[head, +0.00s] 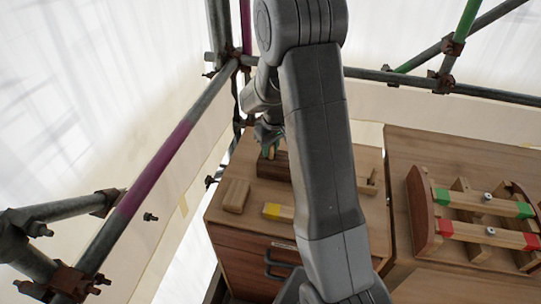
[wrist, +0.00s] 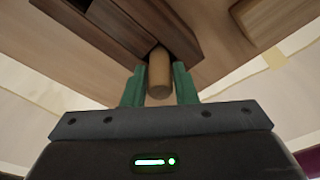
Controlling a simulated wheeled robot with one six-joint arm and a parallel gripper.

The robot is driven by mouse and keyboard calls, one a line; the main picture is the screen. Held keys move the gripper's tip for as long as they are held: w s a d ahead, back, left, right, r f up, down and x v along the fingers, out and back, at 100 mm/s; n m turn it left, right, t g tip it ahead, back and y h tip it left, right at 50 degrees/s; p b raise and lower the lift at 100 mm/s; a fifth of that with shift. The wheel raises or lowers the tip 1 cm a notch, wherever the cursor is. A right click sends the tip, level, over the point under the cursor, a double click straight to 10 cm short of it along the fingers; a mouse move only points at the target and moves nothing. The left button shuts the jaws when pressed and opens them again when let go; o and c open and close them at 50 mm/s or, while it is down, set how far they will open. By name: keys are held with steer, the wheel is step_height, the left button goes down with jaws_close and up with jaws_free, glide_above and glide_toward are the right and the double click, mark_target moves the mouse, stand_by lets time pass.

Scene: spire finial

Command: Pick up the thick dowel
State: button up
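The thick dowel (wrist: 159,74) is a short, round, light-wood peg. In the wrist view it sits between the two green fingers of my gripper (wrist: 159,82), which lie close against both its sides, with its near end toward the camera. Its far end is at a dark wooden block (wrist: 170,22); I cannot tell whether it touches the block. In the head view the dowel (head: 271,152) shows small below my gripper (head: 270,139), above the dark block (head: 272,167) on the cabinet top. My arm hides part of this area.
A small wooden block (head: 235,195) and a yellow-marked piece (head: 278,212) lie nearby on the cabinet (head: 220,219). A wooden rack with green and red marked bars (head: 470,205) stands on the right-hand surface. Scaffold poles (head: 160,170) run at the left and back.

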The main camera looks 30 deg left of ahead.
jaws_close()
steer(key=shift+r, duration=0.1)
